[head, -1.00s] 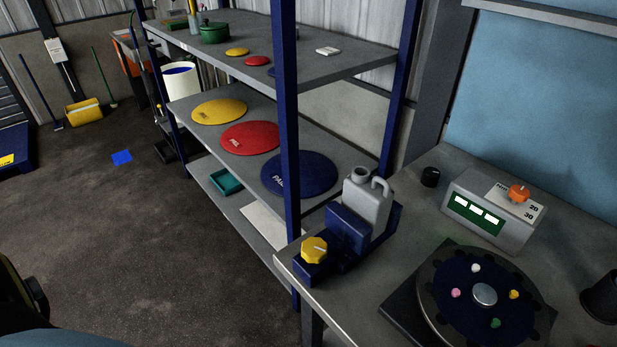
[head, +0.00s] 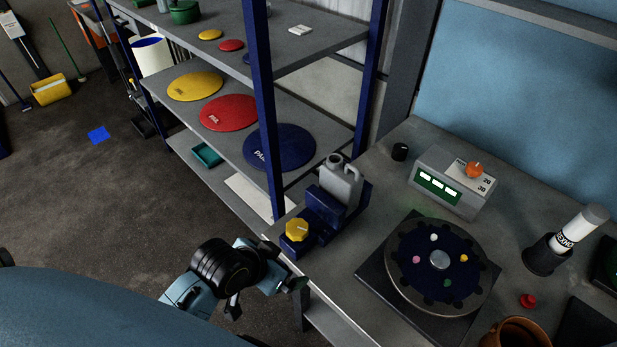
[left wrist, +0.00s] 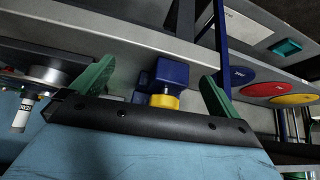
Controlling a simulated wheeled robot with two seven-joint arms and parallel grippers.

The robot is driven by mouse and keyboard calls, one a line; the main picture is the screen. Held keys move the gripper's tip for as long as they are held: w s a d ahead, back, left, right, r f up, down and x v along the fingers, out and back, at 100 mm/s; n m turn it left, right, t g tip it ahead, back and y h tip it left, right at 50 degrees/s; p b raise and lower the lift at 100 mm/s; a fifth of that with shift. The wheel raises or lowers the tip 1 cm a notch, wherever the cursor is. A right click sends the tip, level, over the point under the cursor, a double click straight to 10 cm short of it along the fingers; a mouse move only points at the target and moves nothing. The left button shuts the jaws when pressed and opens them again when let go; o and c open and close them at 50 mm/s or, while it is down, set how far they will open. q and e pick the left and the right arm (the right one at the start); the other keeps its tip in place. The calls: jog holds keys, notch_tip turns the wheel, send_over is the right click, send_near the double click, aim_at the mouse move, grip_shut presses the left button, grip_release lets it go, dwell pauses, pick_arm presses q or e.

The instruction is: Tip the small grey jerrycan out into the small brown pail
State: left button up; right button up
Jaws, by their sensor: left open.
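The small grey jerrycan (head: 341,183) stands upright in a blue clamp-like holder (head: 324,212) with a yellow knob (head: 297,230), at the bench's left corner. The brown pail (head: 515,334) is at the bottom edge of the head view, partly cut off. My left gripper (head: 266,295) is off the bench's near left edge, apart from the holder and jerrycan. In the left wrist view its green fingers (left wrist: 156,75) are spread and empty, with the blue holder and yellow knob (left wrist: 163,101) beyond. I cannot make out the jerrycan there. My right gripper is not in view.
A round dark rotor device (head: 438,262) and a meter with an orange knob (head: 455,181) stand on the bench. A white-topped bottle (head: 579,231) sits in a black holder. A blue-post shelf rack (head: 262,110) with coloured discs stands behind left. Bare bench lies between holder and meter.

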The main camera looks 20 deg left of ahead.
aim_at(346, 172)
pick_arm(q)
jog(key=w+d+r+m+t+h, duration=0.1)
jog(key=w+r+t+h, duration=0.35)
jog(key=w+r, duration=0.75)
jog(key=shift+t+y, duration=0.85)
jog(key=x, duration=1.4)
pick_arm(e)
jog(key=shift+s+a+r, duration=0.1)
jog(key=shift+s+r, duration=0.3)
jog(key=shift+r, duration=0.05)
pick_arm(q)
jog(key=shift+c, duration=0.4)
jog(key=c, duration=1.1)
notch_tip(346, 172, up, 6)
jog(key=p, duration=0.6)
jog(key=shift+r, duration=1.55)
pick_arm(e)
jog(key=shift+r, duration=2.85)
